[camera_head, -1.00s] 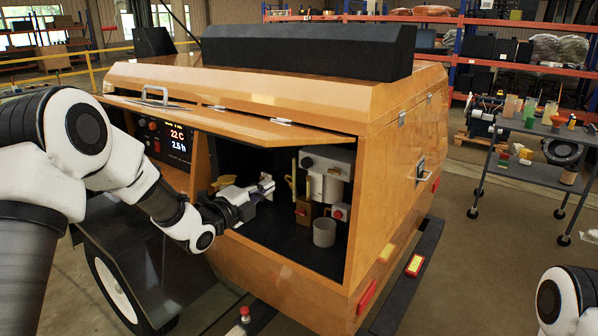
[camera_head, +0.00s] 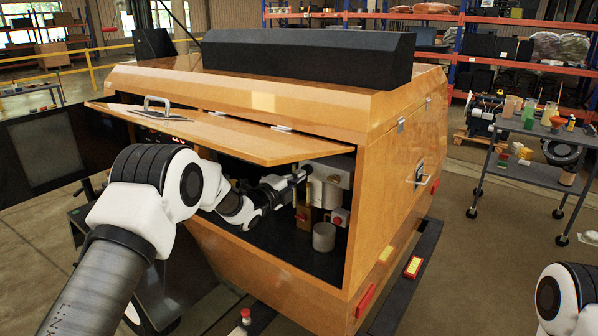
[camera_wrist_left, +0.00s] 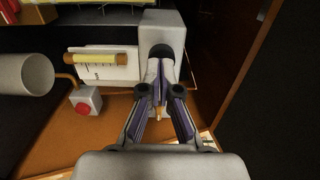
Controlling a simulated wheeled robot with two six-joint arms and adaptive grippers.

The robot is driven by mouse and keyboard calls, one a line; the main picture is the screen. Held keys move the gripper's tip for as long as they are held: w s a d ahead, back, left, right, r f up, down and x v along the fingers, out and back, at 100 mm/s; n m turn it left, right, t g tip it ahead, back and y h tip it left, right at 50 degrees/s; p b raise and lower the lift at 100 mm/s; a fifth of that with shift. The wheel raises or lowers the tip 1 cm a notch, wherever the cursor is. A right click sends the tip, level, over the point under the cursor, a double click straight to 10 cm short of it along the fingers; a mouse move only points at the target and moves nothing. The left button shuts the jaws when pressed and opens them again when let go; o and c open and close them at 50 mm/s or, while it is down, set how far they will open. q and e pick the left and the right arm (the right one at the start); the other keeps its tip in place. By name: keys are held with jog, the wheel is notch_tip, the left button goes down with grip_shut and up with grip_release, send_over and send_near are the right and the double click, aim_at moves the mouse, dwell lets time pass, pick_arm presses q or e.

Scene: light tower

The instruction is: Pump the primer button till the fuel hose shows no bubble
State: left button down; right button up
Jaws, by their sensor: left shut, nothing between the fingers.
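My left gripper (camera_head: 302,175) reaches under the raised lid into the open bay of the orange cabinet (camera_head: 392,205). It is shut and empty. In the left wrist view its fingertips (camera_wrist_left: 161,65) are at a grey block (camera_wrist_left: 163,26) with a dark round part (camera_wrist_left: 162,50), possibly the primer button. The fingers partly cover it, so contact cannot be told. Beside the block is a pale yellow tube (camera_wrist_left: 93,59) with dark marks, perhaps the fuel hose; bubbles cannot be made out. My right gripper is not in view.
A red button on a small box (camera_wrist_left: 82,109) and a grey cup (camera_head: 324,237) are near the gripper; the cup also shows in the left wrist view (camera_wrist_left: 24,75). The raised lid (camera_head: 215,135) hangs above my left arm. A tool cart (camera_head: 545,150) stands at right.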

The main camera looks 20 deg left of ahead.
pick_arm(q)
jog(key=shift+w+d, duration=0.15)
jog(key=shift+w, duration=0.3)
